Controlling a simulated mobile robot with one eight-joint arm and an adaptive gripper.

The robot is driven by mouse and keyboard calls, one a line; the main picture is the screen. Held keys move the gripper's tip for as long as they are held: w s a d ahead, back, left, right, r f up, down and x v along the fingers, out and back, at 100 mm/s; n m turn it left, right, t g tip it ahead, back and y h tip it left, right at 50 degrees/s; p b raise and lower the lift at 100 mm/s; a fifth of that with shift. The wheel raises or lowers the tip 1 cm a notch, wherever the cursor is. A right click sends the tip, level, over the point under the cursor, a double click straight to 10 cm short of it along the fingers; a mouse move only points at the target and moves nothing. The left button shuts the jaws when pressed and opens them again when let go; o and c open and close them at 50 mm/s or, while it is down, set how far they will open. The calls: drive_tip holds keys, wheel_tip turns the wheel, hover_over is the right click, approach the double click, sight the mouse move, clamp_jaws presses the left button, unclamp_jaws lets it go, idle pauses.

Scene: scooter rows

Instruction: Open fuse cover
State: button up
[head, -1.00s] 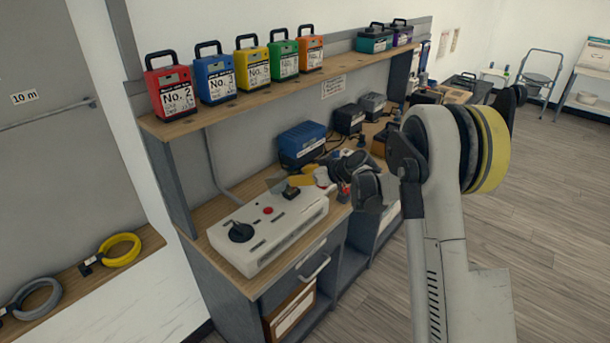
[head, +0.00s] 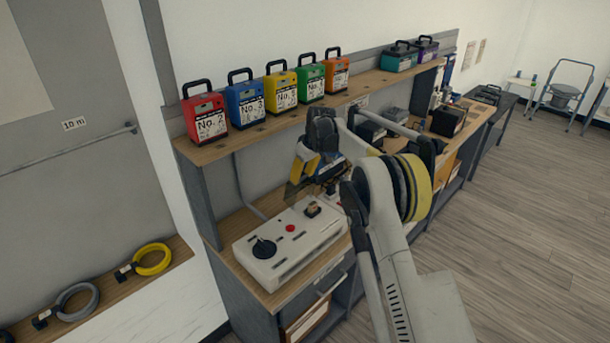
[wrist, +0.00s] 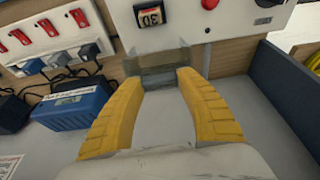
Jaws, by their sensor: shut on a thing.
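The fuse cover (wrist: 162,60) is a clear, smoky piece between the yellow fingertips of my gripper (wrist: 161,78) in the wrist view. My gripper is shut on it. In the head view my gripper (head: 294,181) points down over the back edge of the white control box (head: 290,258), and the see-through cover there is hard to make out. The fuse (wrist: 150,14), marked 30, shows uncovered just beyond the cover; it also shows on the box in the head view (head: 312,210). I cannot tell whether the cover is still joined to the box.
The box also bears a red button (head: 290,228) and a black knob (head: 263,248). A blue charger (wrist: 72,105) and a white power strip (wrist: 45,38) with red switches lie near my gripper. A shelf (head: 220,150) with several coloured battery packs runs above the bench.

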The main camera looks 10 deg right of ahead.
drive_tip(key=shift+w+a, duration=0.3)
drive_tip(key=shift+w, duration=0.1)
drive_tip(key=o, duration=1.4)
drive_tip(key=shift+f, duration=0.1)
drive_tip(key=v, duration=1.2)
